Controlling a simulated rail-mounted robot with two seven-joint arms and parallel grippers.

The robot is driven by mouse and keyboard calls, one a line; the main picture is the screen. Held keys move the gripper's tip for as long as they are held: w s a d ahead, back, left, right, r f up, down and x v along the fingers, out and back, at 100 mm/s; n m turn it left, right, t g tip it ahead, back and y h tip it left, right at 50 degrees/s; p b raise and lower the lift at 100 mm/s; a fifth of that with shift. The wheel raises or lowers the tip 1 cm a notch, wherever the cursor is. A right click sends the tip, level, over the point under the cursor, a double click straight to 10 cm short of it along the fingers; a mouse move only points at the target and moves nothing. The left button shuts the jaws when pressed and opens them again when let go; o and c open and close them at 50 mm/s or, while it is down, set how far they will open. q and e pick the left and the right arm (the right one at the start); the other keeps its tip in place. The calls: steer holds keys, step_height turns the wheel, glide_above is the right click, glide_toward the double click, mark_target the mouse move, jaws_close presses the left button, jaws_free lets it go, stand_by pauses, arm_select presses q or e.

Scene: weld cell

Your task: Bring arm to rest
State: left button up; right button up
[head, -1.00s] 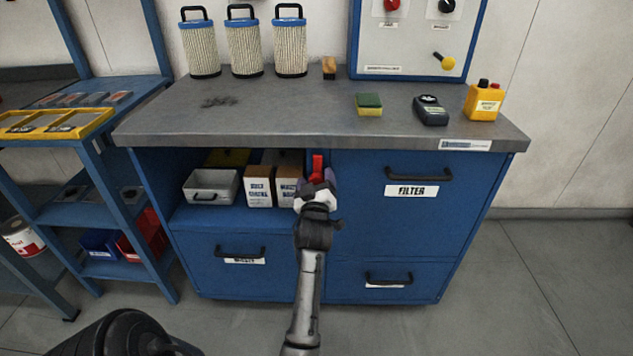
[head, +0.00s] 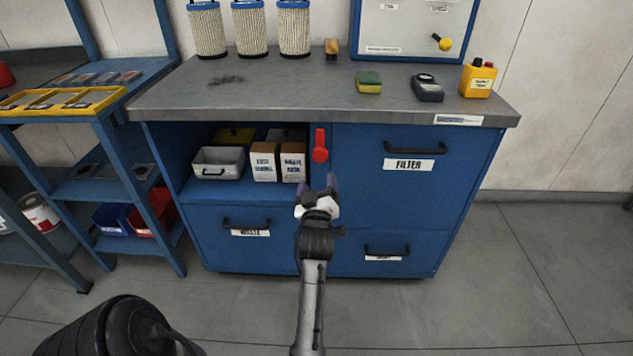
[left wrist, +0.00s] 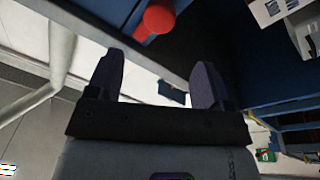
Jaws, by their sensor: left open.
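My left gripper (head: 317,186) is in front of the blue workbench cabinet (head: 250,207), below and near a red handle (head: 320,146) on the divider beside the open shelf. Its jaws are open and empty, with a gap between them and the red handle. In the left wrist view the two dark fingers (left wrist: 155,85) stand apart, and the red knob (left wrist: 158,18) shows beyond them near the top. My right gripper is in neither view.
The open shelf holds a grey metal bin (head: 218,163) and two labelled boxes (head: 264,162). The worktop (head: 300,92) carries filters, a sponge (head: 369,82), a meter (head: 427,88) and a yellow bottle (head: 478,79). A blue rack (head: 110,180) stands left. The floor at right is clear.

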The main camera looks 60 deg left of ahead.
arm_select(q)
steer(key=shift+s+d+f, duration=0.1)
steer(key=shift+s+d, duration=0.05)
steer(key=shift+d, duration=0.2)
steer(key=shift+a, duration=0.15)
stand_by(0.4)
